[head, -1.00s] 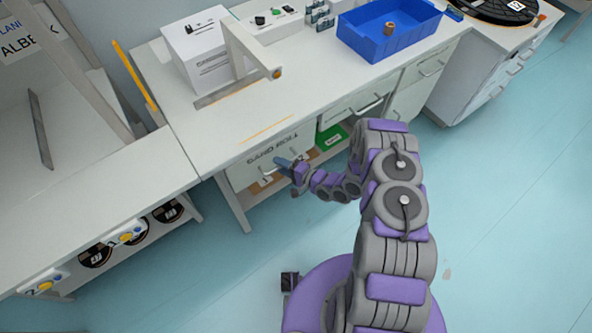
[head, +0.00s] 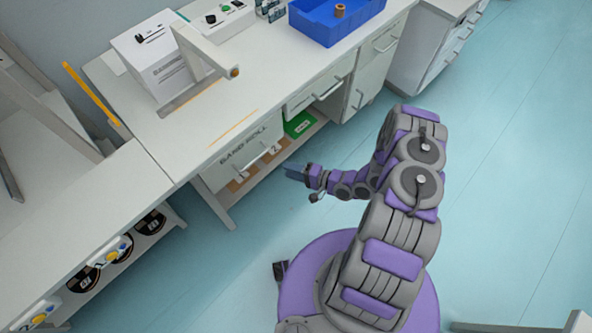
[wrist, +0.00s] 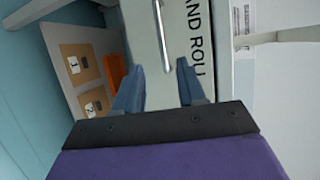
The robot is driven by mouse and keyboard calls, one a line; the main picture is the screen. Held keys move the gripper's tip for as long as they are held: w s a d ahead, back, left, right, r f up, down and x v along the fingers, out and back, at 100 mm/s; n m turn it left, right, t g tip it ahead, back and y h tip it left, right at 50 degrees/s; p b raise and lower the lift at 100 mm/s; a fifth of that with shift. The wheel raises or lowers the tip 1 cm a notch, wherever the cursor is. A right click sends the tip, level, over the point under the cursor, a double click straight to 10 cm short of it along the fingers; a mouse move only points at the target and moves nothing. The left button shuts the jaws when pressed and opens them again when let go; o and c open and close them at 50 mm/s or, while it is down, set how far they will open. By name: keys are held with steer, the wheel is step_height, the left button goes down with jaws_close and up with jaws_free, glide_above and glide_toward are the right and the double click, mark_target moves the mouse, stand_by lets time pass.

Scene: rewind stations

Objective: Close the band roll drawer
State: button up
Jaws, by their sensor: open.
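The band roll drawer (head: 233,172) is the pale drawer front with "BAND ROLL" printed on it, under the white worktop at the left part of the bench. Its front looks about level with the bench edge in the head view. In the wrist view the drawer front (wrist: 217,30) with its grey bar handle (wrist: 163,40) stands just beyond the fingers. My gripper (head: 292,171) is in front of the drawer, to its right, apart from the handle. In the wrist view my gripper (wrist: 158,85) has its two blue fingers apart with nothing between them.
A lower shelf (head: 240,195) with numbered spots and a green item (head: 299,124) lies below. A second drawer (head: 322,88) is to the right. A blue bin (head: 335,22) and a white box (head: 150,60) stand on the worktop. The floor (head: 500,150) at right is clear.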

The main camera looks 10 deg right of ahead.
steer(key=shift+s+d+r, duration=0.1)
steer(key=shift+s+d, duration=0.3)
steer(key=shift+d, duration=0.2)
